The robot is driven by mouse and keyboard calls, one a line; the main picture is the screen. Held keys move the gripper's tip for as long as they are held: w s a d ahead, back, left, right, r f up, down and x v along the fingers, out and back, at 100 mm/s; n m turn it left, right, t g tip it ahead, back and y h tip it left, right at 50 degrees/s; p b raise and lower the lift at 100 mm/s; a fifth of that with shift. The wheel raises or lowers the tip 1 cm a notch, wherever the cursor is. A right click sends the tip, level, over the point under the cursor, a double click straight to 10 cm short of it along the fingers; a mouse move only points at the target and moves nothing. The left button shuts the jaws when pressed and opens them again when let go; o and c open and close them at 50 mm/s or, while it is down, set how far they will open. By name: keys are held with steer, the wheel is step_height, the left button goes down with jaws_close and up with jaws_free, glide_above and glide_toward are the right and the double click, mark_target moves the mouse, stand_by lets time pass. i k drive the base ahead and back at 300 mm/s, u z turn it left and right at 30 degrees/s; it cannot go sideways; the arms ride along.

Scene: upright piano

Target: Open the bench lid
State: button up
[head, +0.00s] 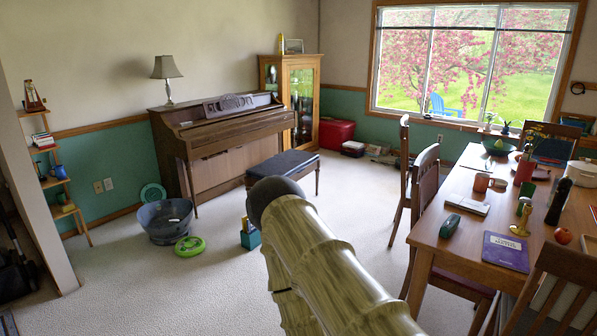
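The piano bench (317,178) stands in front of the upright piano (215,135), in the middle of the room. It has brown wooden legs and a flat, dark padded lid (288,163). The lid lies level and looks closed. My arm, pale and streaked with a dark rounded end, reaches up from the bottom of the picture. Its dark end covers the near left corner of the bench in the picture; I cannot tell how far apart they are. My gripper does not show.
A dining table (440,238) with chairs (424,175) fills the right side. A grey tub (166,220), a green disc (190,246) and a teal box (250,236) lie on the floor left of my arm. Open carpet (345,195) lies between bench and table.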

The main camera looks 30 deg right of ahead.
mark_target(289, 162)
steer(key=z, duration=0.15)
steer(key=i, duration=0.65)
steer(key=z, duration=0.55)
steer(key=i, duration=2)
steer(key=z, duration=0.55)
steer(key=i, duration=3.45)
steer(key=u, duration=0.25)
